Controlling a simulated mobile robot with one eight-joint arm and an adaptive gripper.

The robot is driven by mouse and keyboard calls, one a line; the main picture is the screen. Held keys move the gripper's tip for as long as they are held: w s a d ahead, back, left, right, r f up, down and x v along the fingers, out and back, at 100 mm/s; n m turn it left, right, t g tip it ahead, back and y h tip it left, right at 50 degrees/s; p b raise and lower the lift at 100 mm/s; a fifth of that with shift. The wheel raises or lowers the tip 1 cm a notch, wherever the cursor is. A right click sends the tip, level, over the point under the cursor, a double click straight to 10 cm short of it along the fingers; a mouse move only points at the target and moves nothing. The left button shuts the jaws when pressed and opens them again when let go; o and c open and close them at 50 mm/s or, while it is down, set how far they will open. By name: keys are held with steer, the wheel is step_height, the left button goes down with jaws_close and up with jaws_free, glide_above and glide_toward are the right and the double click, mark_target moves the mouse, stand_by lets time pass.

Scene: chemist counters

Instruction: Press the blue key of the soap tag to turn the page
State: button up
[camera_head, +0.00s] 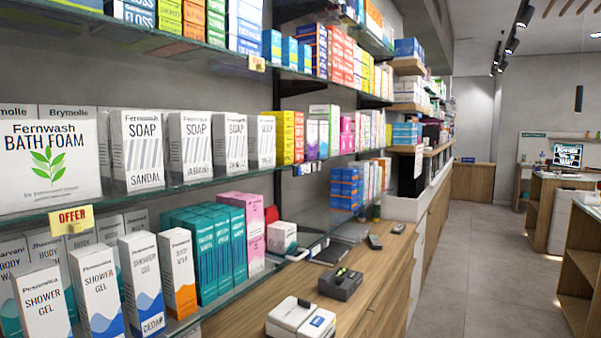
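White Fernwash soap boxes (137,150) stand in a row on the middle glass shelf (190,192) at the left. The front one reads "SOAP SANDAL". I cannot make out a tag with a blue key on the shelf edge under the soap. My gripper is not in view.
Open floor (470,270) runs along the right, with a wooden counter (579,262) beyond.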

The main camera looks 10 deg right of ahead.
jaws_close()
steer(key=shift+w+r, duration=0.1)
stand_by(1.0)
